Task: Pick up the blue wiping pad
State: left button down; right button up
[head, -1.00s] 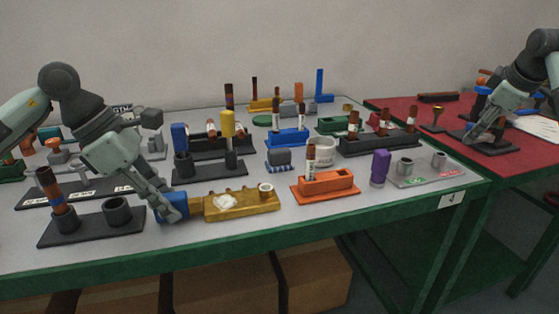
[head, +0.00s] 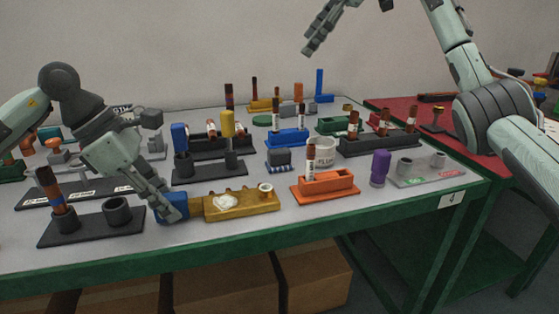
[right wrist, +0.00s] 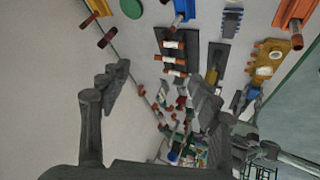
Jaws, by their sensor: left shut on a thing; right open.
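My right gripper (right wrist: 158,85) is open and empty, high above the back of the table and apart from the block. The head view's top edge cuts off part of it.
An orange holder (head: 325,188) with a brown tube and a white mug (head: 324,153) stand close to the block. A purple piece (head: 380,168) and dark racks of tubes (head: 380,144) are to its right.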

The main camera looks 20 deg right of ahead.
jog(key=s+a+f+n+g+h, duration=0.1)
jog(key=a+f+n+g, duration=0.15)
jog(key=a+f, duration=0.4)
jog(key=n+g+h, duration=0.2)
jog(key=g, duration=0.1)
send_over(281, 150)
jog(key=shift+m, duration=0.25)
jog(key=f, duration=1.1)
jog(key=shift+w+a+f, duration=0.15)
jog(key=shift+w+a, duration=0.05)
jog(key=shift+w, duration=0.15)
jog(key=shift+f, duration=0.6)
jog(key=f, duration=0.4)
jog(key=shift+s+d+f, duration=0.15)
jog(key=shift+s, duration=0.2)
jog(key=shift+f, duration=0.45)
jog(key=c, duration=1.1)
